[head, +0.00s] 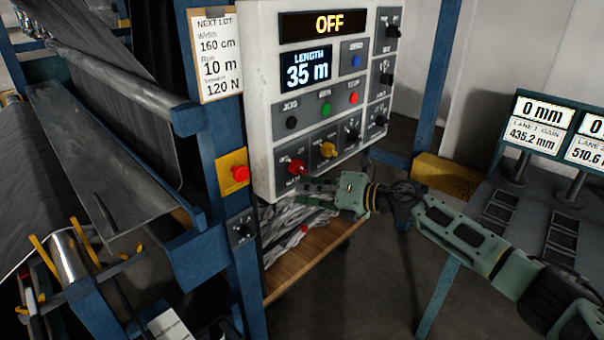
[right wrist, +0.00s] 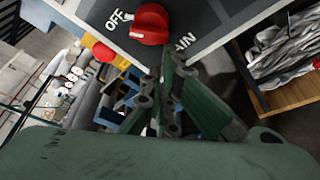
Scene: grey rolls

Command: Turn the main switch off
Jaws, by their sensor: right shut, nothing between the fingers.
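The main switch is a red rotary knob (head: 297,167) at the lower left of the grey control panel (head: 262,120). It also shows in the right wrist view (right wrist: 150,24), with "OFF" printed beside it and part of "MAIN" below. The panel's top display (head: 329,24) reads "OFF". My right gripper (head: 308,188) is shut and empty, just below the knob. In the right wrist view its fingertips (right wrist: 165,75) sit close under the knob; I cannot tell whether they touch it. My left gripper is not in view.
A yellow plate with a red button (head: 240,173) is on the blue post left of the panel. Yellow (head: 328,149) and black knobs sit right of the red knob. A wooden shelf (head: 290,274) with grey scraps is below.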

